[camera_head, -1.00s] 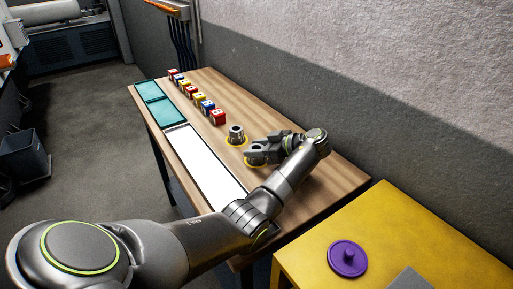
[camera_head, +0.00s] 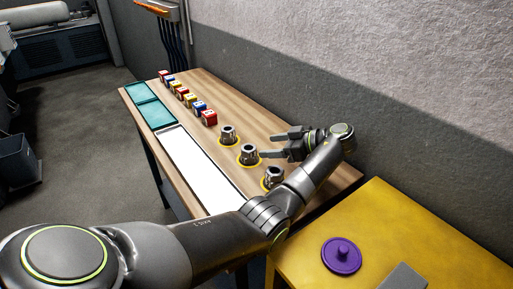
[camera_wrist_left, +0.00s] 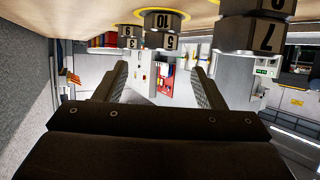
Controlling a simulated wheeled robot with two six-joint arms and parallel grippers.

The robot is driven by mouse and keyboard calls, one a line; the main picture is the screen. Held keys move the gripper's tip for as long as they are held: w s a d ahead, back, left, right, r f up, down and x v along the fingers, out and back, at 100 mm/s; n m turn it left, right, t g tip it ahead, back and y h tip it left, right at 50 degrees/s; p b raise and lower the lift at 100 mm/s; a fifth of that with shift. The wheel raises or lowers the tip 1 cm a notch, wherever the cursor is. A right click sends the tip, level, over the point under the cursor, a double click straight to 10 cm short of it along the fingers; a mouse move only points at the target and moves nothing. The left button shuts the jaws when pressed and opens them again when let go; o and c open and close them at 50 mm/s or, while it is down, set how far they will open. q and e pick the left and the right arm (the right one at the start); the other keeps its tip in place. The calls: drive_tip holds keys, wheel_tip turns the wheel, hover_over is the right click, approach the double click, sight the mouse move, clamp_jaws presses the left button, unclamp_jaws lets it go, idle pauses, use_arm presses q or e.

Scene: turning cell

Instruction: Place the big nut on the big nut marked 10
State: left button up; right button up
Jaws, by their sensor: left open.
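The big nut marked 10 (camera_wrist_left: 164,20) stands on a yellow ring on the wooden table. In the left wrist view, where the scene is upside down, a grey nut marked 5 (camera_wrist_left: 168,43) sits on top of it. This stack looks like the middle one (camera_head: 249,154) in the head view. My left gripper (camera_head: 271,145) is open and empty, to the right of that stack and apart from it. In the left wrist view its two fingers (camera_wrist_left: 158,82) are spread wide. My right gripper is not in view.
Nuts marked 7 (camera_wrist_left: 268,38) and 9 (camera_wrist_left: 125,30) stand either side; the near stack (camera_head: 273,177) is close to my left arm. Coloured blocks (camera_head: 190,98), teal trays (camera_head: 150,105) and a white panel (camera_head: 198,170) are on the table. A purple lidlike disc (camera_head: 341,256) lies on the yellow surface.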

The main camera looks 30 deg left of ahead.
use_arm(q)
drive_tip(key=shift+w+d+r+p, duration=0.15)
drive_tip(key=shift+d+r+p, duration=0.3)
drive_tip(key=shift+d+r, duration=0.3)
drive_tip(key=shift+d+p, duration=0.6)
drive_tip(key=shift+d, duration=0.15)
drive_tip(key=shift+f, duration=0.1)
